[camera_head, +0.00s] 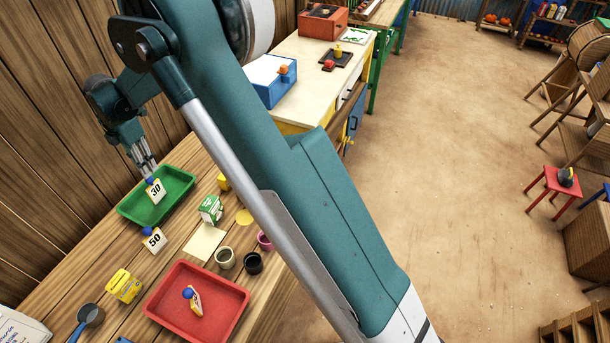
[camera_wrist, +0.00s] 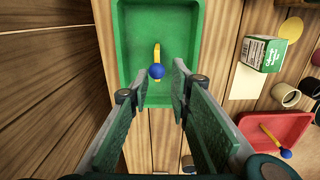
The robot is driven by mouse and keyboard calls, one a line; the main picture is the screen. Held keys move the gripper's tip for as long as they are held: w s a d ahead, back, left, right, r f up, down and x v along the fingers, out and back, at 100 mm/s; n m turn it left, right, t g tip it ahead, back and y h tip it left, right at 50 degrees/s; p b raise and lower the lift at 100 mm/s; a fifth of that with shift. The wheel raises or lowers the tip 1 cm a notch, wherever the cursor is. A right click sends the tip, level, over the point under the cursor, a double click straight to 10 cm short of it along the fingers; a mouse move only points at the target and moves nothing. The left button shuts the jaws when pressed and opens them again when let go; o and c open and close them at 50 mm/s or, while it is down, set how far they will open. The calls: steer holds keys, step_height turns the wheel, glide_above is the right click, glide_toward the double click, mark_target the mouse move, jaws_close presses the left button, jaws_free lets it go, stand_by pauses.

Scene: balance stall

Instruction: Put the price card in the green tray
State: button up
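A price card marked 30 (camera_head: 156,192), yellow-edged with a blue knob, stands in the green tray (camera_head: 127,213). In the wrist view this card (camera_wrist: 157,54) appears edge-on inside the green tray (camera_wrist: 197,40), knob towards me. My gripper (camera_head: 148,171) is just above it, pointing down. In the wrist view my gripper (camera_wrist: 151,84) is open, with gaps between its fingers and the blue knob. A similar card marked 50 (camera_head: 154,241) stands on the table outside the green tray. A third card (camera_head: 195,302) with a blue knob is in the red tray (camera_head: 239,290).
A green-and-white carton (camera_head: 211,210), cups (camera_head: 225,258), a yellow box (camera_head: 125,286) and a blue-handled pan (camera_head: 91,315) stand around the trays. A wooden wall (camera_head: 50,130) rises close behind the green tray. My arm hides part of the table.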

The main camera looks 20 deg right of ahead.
steer(key=s+d+r+m+t, duration=0.1)
steer(key=s+d+r+m, duration=0.35)
steer(key=d+r, duration=0.35)
steer(key=s+d+r+m+t, duration=0.1)
steer(key=s+d+r+m, duration=0.4)
steer(key=d, duration=0.6)
steer(key=s+d+r+m+t, duration=0.1)
steer(key=s+d+r+m, duration=0.2)
steer(key=s+d+r, duration=0.45)
steer(key=s+d+f+m+t, duration=0.1)
steer(key=s+d+m+t, duration=0.1)
steer(key=s+d+m, duration=0.5)
steer(key=s+d+f+m+t, duration=0.2)
steer(key=s+d+m, duration=0.5)
steer(key=s+d, duration=0.5)
steer(key=s, duration=0.5)
steer(key=shift+d, duration=0.2)
